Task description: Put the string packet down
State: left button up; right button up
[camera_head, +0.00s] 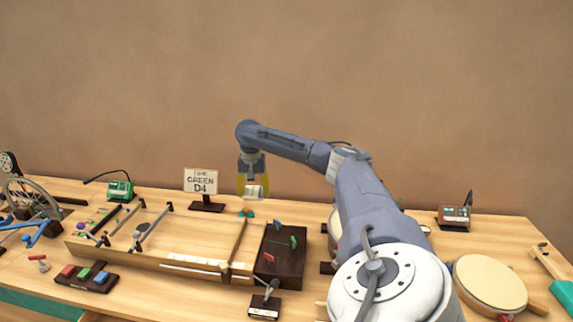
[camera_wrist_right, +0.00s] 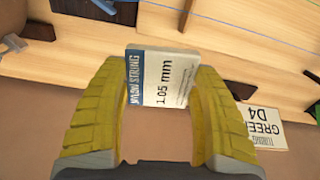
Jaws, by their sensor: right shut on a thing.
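The string packet (camera_wrist_right: 160,80) is a small white box with a blue end, printed "NYLON STRING 1.05 mm" in the right wrist view. My right gripper (camera_wrist_right: 160,110) has yellow ridged fingers, one on each side of the packet, and is shut on it. In the head view the right gripper (camera_head: 253,190) points down and holds the packet (camera_head: 253,194) above the back part of the table, right of the "GREEN D4" sign. My left gripper is not in view.
The sign (camera_head: 201,182) stands at the back. A long wooden frame (camera_head: 170,262) and a dark block (camera_head: 281,256) lie in front. A small teal and orange thing (camera_head: 247,213) sits below the gripper. A round drum (camera_head: 490,284) is at the right.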

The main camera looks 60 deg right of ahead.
jog(key=r+m, duration=0.1)
send_over(287, 220)
notch_tip(287, 220, down, 20)
jog(key=shift+a+r, duration=0.15)
dwell(0.4)
jog(key=o, duration=0.9)
jog(key=shift+o, duration=0.2)
notch_tip(287, 220, up, 12)
dwell(0.3)
